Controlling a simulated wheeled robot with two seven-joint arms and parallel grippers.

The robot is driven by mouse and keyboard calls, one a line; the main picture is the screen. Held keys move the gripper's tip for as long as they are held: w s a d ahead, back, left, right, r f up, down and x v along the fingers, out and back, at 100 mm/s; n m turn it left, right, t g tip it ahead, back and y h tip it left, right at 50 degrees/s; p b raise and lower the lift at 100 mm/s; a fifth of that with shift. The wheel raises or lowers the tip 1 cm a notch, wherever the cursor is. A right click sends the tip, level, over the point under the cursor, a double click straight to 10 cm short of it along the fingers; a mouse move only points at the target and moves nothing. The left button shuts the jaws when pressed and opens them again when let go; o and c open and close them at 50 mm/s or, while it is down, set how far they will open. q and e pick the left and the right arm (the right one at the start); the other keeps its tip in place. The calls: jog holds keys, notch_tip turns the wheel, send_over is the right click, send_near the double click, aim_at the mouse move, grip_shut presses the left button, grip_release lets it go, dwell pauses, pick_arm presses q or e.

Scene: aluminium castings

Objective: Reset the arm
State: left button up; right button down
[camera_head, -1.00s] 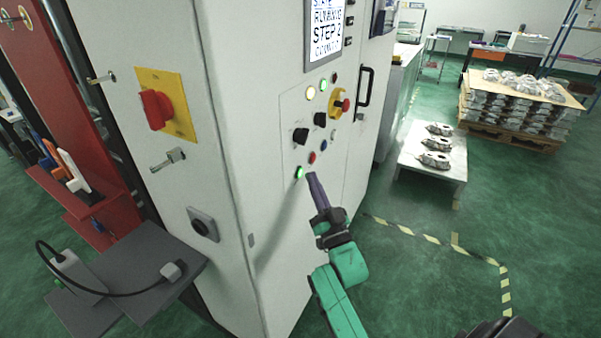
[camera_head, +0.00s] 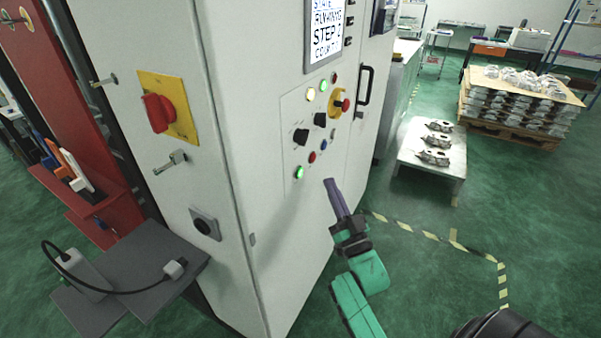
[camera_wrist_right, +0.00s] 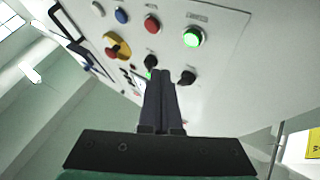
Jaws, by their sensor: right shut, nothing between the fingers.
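My right arm comes up from the bottom in the head view. Its gripper (camera_head: 328,183) is shut and empty, with the fingertips in front of the cabinet's button panel and a little right of the lit green button (camera_head: 299,172). In the right wrist view the closed fingers (camera_wrist_right: 160,75) point at the panel, with the green button (camera_wrist_right: 193,37) lit ahead and to the right. A gap shows between fingertips and panel in the head view. My left gripper is not in view.
The white cabinet (camera_head: 225,120) carries a screen (camera_head: 327,30), a red rotary switch (camera_head: 157,112) and a grey shelf (camera_head: 150,262). At right a low table (camera_head: 400,165) holds castings, and a pallet stack (camera_head: 510,120) stands behind. Green floor between is open.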

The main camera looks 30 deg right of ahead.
dwell(0.3)
jog(key=s+a+f+n+g+y, duration=0.15)
jog(key=f+g, duration=0.25)
jog(key=f, duration=0.9)
jog(key=s+a+f+g+b, duration=0.1)
jog(key=s+a+f+g, duration=0.25)
jog(key=f, duration=0.95)
jog(key=s+a+f+n+g+y, duration=0.1)
jog(key=f+g, duration=0.3)
jog(key=f, duration=0.8)
jog(key=s+f+n+g, duration=0.1)
jog(key=s+f+g, duration=0.2)
jog(key=s+f, duration=0.3)
jog(key=s+f+n+g, duration=0.1)
jog(key=s+f+g, duration=0.3)
jog(key=s, duration=1)
jog(key=s+f+n+g, duration=0.2)
jog(key=s+f+g, duration=0.2)
jog(key=s+f, duration=0.6)
jog(key=shift+s+b, duration=0.25)
jog(key=shift+b, duration=0.1)
jog(key=shift+d+h, duration=0.1)
jog(key=shift+h, duration=0.15)
